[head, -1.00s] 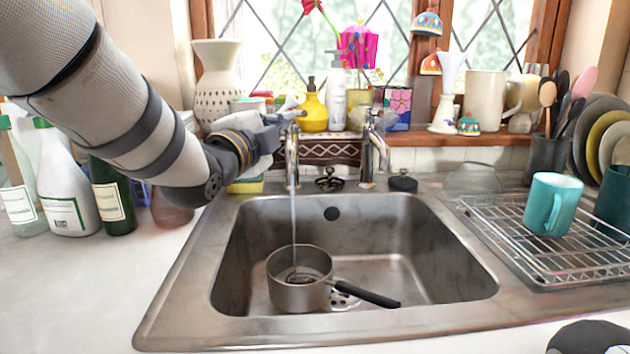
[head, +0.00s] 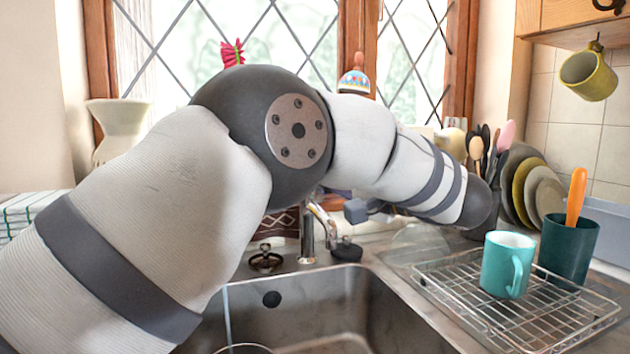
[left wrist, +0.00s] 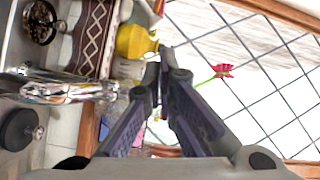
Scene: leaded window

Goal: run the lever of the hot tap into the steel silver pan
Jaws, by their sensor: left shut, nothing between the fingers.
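A chrome tap (head: 307,235) stands behind the sink, its top close to my arm. It also shows in the left wrist view (left wrist: 70,88). The other tap is hidden behind my left arm, but a thin stream of water (head: 227,315) falls into the sink. Only a bit of the steel pan's rim (head: 243,347) shows at the bottom edge. My left gripper (left wrist: 163,75) is shut and empty, its tips near the window and sill. In the head view it is partly hidden, right of the visible tap. No hot marking is readable. My right gripper is not in view.
My left arm crosses above the sink (head: 355,300). A drying rack (head: 535,325) with a turquoise mug (head: 507,264) stands at the right, before a dark green pot (head: 567,250) and plates. A black plug (head: 346,250) lies behind the sink. A yellow bottle (left wrist: 135,42) is near the gripper.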

